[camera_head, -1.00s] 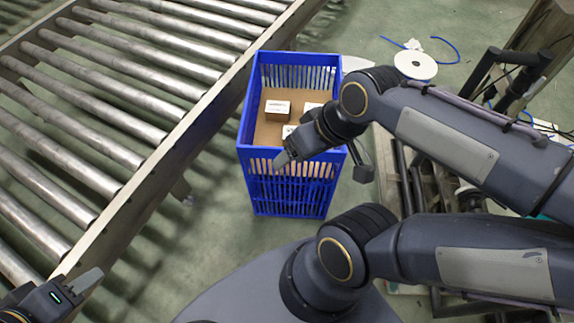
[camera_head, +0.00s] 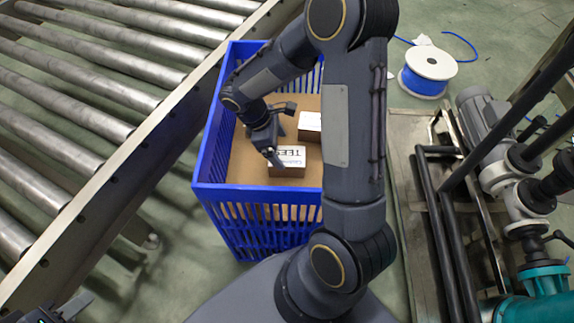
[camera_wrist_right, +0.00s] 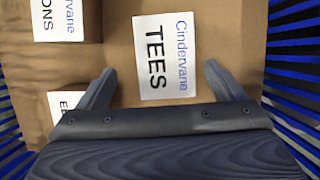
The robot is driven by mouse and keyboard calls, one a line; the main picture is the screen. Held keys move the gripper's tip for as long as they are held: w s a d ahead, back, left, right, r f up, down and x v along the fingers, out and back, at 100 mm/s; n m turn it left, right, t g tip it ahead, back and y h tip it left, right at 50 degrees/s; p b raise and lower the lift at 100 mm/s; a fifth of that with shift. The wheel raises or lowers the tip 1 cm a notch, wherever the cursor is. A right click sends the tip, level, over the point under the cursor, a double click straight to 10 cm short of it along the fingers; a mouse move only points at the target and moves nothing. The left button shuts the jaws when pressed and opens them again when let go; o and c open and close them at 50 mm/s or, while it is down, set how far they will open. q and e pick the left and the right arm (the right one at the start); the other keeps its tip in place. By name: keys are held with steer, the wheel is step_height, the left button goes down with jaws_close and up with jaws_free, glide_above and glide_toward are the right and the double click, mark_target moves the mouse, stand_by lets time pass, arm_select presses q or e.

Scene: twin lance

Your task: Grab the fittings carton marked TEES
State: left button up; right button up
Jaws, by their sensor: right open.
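The TEES carton is a small brown box with a white label. It sits in the blue crate (camera_head: 207,160) in the head view (camera_head: 287,171), and its label faces the right wrist camera (camera_wrist_right: 166,55). My right gripper (camera_head: 270,155) reaches down into the crate at this carton. In the right wrist view its open fingers (camera_wrist_right: 160,72) show to the left and right of the label's lower part, with nothing gripped. I cannot tell how far above the carton the fingertips are. My left gripper (camera_head: 65,311) is at the bottom left corner, partly cut off.
Another carton (camera_head: 310,121) stands behind the TEES carton. The right wrist view shows a carton ending in "ONS" (camera_wrist_right: 65,20) and a partly hidden one (camera_wrist_right: 68,102) on the left. Blue slatted walls surround them. A roller conveyor (camera_head: 100,100) runs left; pump and pipes (camera_head: 500,150) stand right.

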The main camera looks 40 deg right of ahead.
mark_target(284, 156)
steer(key=b+x, duration=0.1)
steer(key=x, duration=0.1)
steer(key=b+x, duration=0.1)
steer(key=x, duration=0.3)
steer(key=shift+s+a+b, duration=0.25)
steer(key=shift+s+b, duration=0.05)
steer(key=shift+b, duration=0.1)
steer(key=shift+r, duration=0.15)
steer(key=shift+f, duration=0.25)
